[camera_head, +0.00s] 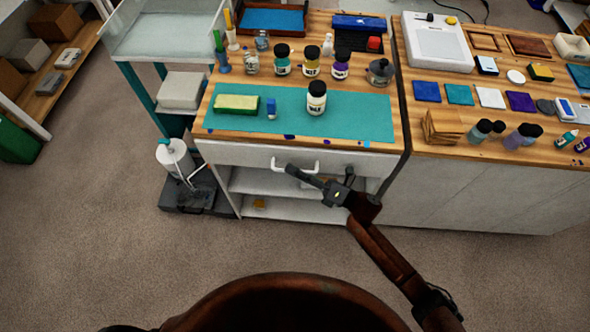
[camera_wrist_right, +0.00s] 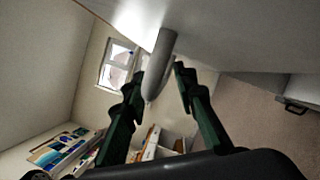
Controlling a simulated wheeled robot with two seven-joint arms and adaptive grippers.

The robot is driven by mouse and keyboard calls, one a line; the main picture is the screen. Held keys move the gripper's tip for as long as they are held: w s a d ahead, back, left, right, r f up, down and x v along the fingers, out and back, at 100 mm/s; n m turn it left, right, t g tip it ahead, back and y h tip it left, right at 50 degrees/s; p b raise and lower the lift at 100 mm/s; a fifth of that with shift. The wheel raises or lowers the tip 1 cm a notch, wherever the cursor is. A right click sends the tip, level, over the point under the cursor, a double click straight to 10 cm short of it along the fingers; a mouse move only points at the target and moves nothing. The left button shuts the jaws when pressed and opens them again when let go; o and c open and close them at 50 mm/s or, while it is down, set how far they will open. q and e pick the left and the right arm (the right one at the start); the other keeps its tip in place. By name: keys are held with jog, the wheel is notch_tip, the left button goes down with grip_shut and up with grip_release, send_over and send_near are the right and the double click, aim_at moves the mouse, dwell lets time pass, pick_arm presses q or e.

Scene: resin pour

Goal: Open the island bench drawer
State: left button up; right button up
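The island bench drawer (camera_head: 235,156) has a white front below the wooden top and looks shut. Its white bar handle (camera_head: 313,168) is on the front's middle and shows as a grey bar in the right wrist view (camera_wrist_right: 160,65). My right gripper (camera_head: 303,174) is at the handle, its fingers partly covering it in the head view. In the right wrist view the two dark green fingers (camera_wrist_right: 158,78) are apart, with the handle's bar between them. Whether a finger touches the bar is hard to tell. My left gripper is not in view.
Open shelves (camera_head: 270,208) are under the drawer. A white canister (camera_head: 175,158) on a dark base stands at the left. The floor (camera_head: 90,230) in front is clear.

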jog(key=shift+c, duration=0.2)
grip_shut()
dwell(0.6)
